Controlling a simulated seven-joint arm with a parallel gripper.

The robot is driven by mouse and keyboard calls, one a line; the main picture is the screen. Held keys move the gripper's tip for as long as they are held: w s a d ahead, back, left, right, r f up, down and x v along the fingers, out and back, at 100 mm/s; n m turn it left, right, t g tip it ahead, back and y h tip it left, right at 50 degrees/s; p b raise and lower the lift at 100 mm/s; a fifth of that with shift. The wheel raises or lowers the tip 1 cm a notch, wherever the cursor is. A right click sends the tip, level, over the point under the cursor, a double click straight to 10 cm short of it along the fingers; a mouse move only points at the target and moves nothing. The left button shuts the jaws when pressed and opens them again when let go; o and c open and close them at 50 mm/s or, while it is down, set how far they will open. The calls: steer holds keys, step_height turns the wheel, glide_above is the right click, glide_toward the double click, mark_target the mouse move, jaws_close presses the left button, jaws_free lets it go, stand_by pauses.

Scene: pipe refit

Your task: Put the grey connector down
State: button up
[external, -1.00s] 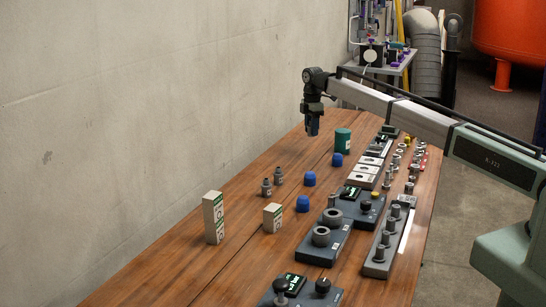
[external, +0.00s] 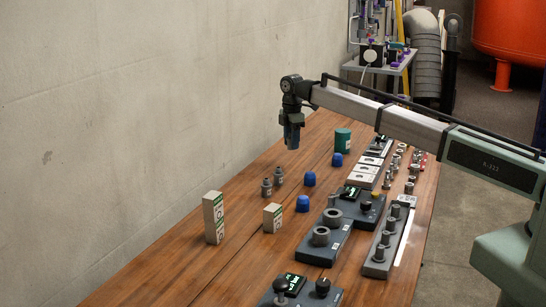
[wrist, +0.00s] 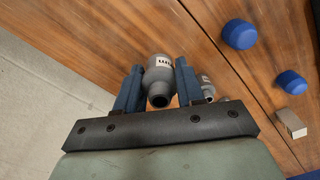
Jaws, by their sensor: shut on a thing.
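My gripper (external: 292,145) is above the table's far left side, near the wall, pointing down. In the wrist view its blue fingers (wrist: 159,72) are shut on a grey connector (wrist: 160,88), a rounded, necked piece with a white label. In the external view the fingers largely hide this piece, and it appears to be held above the tabletop. Two similar grey connectors, one nearer (external: 266,188) and one farther (external: 279,177), stand upright on the table, in front of my gripper in the external view. In the wrist view they show partly behind the right finger (wrist: 208,88).
A tall pale box (external: 213,218) and a shorter one (external: 272,217) are nearer the camera. Fixtures fill the table's right side. Bare wood (external: 245,175) lies along the wall side.

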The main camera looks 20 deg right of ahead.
mark_target(291, 171)
steer(key=shift+f, duration=4.2)
steer(key=shift+f, duration=0.1)
steer(key=o, duration=1)
step_height(291, 171, up, 12)
steer(key=shift+r, duration=0.15)
